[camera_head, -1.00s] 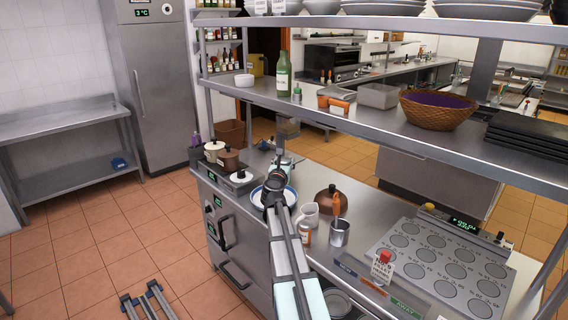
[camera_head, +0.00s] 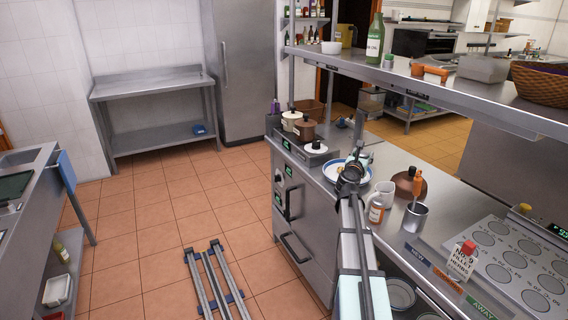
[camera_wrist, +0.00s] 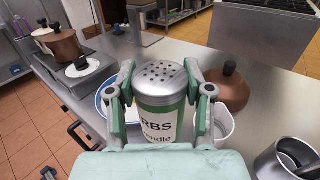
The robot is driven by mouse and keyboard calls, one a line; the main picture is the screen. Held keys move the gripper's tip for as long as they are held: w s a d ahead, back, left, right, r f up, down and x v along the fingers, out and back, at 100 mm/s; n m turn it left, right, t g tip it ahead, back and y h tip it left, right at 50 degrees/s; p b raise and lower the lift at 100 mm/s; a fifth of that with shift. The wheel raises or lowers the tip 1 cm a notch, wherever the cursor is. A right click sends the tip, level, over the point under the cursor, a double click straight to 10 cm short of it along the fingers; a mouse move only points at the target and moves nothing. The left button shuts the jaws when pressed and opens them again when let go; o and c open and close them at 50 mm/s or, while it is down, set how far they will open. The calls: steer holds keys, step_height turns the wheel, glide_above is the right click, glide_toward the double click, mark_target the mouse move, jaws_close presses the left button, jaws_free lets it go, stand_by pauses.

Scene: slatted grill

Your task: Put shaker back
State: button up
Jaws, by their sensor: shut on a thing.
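The shaker (camera_wrist: 160,112) has a grey perforated metal top and a green and white label reading "RBS". It stands upright between the two green fingers of my gripper (camera_wrist: 160,92) in the wrist view, and my gripper is shut on it. In the head view my gripper (camera_head: 356,158) is over the counter, near the blue-rimmed plate (camera_head: 331,171); my arm hides most of the shaker there. Whether the shaker's base touches the counter is hidden.
Pots (camera_head: 305,130) stand on the left. The upper shelf (camera_head: 440,92) holds a bottle (camera_head: 375,40) and containers.

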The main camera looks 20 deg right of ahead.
steer(key=shift+s+r+b, duration=0.15)
steer(key=shift+r+b, duration=0.5)
steer(key=shift+b, duration=0.25)
step_height(320, 180, up, 4)
steer(key=b, duration=0.3)
steer(key=shift+s+f, duration=0.1)
steer(key=shift+f, duration=0.15)
steer(key=shift+t, duration=0.3)
steer(key=f+b, duration=0.2)
steer(key=f, duration=0.7)
steer(key=f+b, duration=0.3)
steer(key=f, duration=0.7)
steer(key=shift+w+a+f, duration=0.1)
steer(key=shift+w+f, duration=0.1)
steer(key=shift+f, duration=0.1)
steer(key=shift+f, duration=0.1)
steer(key=o, duration=1.2)
steer(key=shift+b, duration=0.3)
